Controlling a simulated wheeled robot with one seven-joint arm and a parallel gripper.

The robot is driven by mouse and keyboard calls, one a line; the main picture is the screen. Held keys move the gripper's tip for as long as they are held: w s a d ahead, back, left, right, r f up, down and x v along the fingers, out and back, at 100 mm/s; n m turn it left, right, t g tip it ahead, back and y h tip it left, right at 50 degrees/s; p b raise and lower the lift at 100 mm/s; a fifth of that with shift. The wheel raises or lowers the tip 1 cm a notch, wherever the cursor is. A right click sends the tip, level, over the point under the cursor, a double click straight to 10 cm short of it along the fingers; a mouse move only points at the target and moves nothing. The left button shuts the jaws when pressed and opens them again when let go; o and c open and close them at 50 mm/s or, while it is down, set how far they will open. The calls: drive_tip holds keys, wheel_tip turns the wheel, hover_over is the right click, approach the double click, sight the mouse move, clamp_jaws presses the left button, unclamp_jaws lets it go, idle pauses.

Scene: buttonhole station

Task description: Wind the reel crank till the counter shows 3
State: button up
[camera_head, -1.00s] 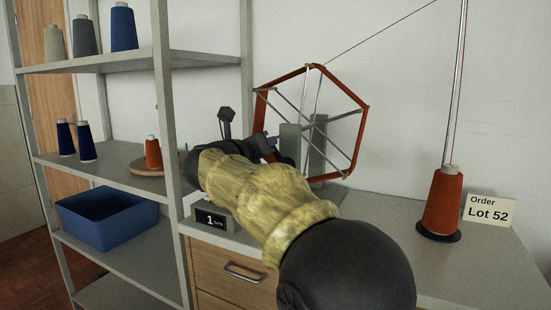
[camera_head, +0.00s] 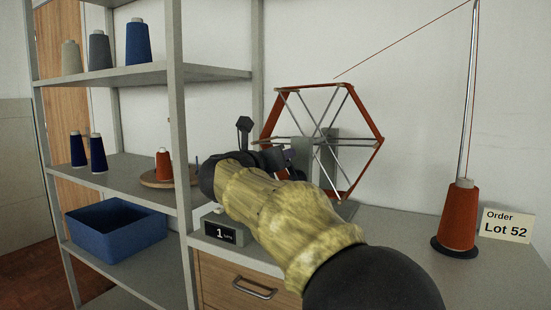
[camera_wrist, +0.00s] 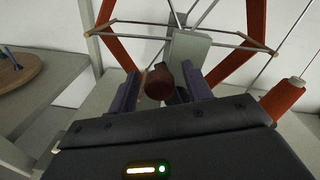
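The reel (camera_head: 364,112) is a red-orange wound hexagonal frame with metal spokes on a grey stand (camera_head: 328,150), on the counter top. My gripper (camera_head: 270,157) is at its left side, partly hidden by my arm. In the wrist view my purple fingers (camera_wrist: 161,88) stand either side of the dark red crank knob (camera_wrist: 159,83), with small gaps seeming to show beside it. The crank arm is mostly hidden. The counter (camera_head: 220,233) shows 1. The orange thread cone (camera_head: 459,217) stands on a dark base at right.
A thread (camera_head: 400,47) runs from the tall pole (camera_head: 471,95) towards the reel. A grey shelf rack (camera_head: 178,140) stands left with cones, a round wooden board (camera_head: 160,181) and a blue bin (camera_head: 117,233). An order card (camera_head: 506,226) reads Lot 52.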

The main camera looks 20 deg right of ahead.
drive_tip(key=p+v, duration=0.1)
drive_tip(key=v, duration=1.6)
drive_tip(key=shift+s, duration=0.15)
drive_tip(key=shift+a, duration=0.1)
